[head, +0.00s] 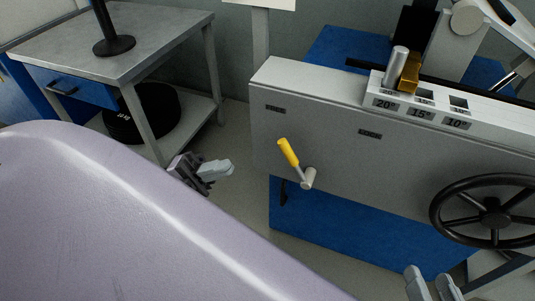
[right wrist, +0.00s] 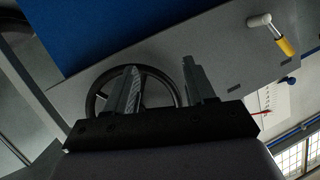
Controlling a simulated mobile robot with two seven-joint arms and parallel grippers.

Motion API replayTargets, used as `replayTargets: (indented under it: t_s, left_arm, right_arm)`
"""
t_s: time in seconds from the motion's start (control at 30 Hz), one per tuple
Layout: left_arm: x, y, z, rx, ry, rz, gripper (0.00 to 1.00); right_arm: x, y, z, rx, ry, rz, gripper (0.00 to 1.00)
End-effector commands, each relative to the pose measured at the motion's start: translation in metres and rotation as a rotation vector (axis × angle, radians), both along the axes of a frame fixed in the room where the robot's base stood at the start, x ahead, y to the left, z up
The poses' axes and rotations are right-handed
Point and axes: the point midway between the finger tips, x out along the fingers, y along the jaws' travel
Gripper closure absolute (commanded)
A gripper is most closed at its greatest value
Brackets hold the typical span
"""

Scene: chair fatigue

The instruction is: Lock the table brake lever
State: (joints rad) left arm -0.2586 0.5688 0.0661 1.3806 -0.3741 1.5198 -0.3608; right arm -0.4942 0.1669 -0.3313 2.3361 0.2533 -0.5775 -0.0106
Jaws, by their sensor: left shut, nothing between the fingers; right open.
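The brake lever (head: 289,154) has a yellow grip and a grey pivot (head: 308,178) on the front of the grey machine panel. In the head view it tilts up and to the left from its pivot. It also shows in the right wrist view (right wrist: 284,46), at the upper right. My left gripper (head: 229,168) is shut and empty, to the left of the lever and apart from it. My right gripper (head: 433,284) is open at the bottom right of the head view, below the handwheel. Its two fingers (right wrist: 163,84) show in front of the handwheel in the right wrist view.
A black handwheel (head: 492,213) is on the panel's right. Slots marked 20°, 15° and 10° are on the ledge (head: 420,107), with a metal pin (head: 396,66) at its left. A grey workbench (head: 150,40) stands at the back left. Floor (head: 235,205) shows left of the panel.

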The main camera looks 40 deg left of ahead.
Motion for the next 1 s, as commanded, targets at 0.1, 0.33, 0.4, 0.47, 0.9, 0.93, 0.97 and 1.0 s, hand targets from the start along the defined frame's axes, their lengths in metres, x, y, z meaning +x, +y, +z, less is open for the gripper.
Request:
replayTargets:
  t_s: [0.1, 0.33, 0.4, 0.47, 0.9, 0.93, 0.97, 1.0]
  left_arm:
    - [0.009, -0.021, 0.014, -0.004, -0.005, -0.002, 1.00]
    - [0.028, -0.059, 0.037, -0.004, -0.003, -0.002, 1.00]
    - [0.033, -0.068, 0.042, -0.003, -0.004, -0.002, 1.00]
    - [0.036, -0.074, 0.047, -0.003, -0.005, -0.001, 1.00]
    - [0.044, -0.088, 0.056, -0.001, 0.001, 0.000, 1.00]
    - [0.044, -0.088, 0.056, -0.001, 0.001, 0.000, 1.00]
    - [0.044, -0.088, 0.055, -0.001, 0.001, 0.000, 1.00]
    - [0.044, -0.088, 0.055, -0.001, 0.001, 0.000, 1.00]
  right_arm:
    - [0.000, 0.001, 0.000, 0.004, 0.005, 0.001, 0.46]
    - [0.000, 0.001, -0.001, 0.003, 0.006, 0.001, 0.46]
    - [0.000, 0.000, -0.003, -0.001, 0.004, 0.001, 0.46]
    - [0.001, 0.000, -0.003, -0.004, 0.001, -0.001, 0.46]
    - [0.001, -0.002, 0.004, -0.006, -0.023, -0.005, 0.46]
    - [0.000, -0.002, 0.004, -0.006, -0.022, -0.005, 0.46]
    - [0.000, -0.002, 0.003, -0.007, -0.021, -0.005, 0.46]
    - [0.000, -0.002, 0.003, -0.007, -0.020, -0.005, 0.46]
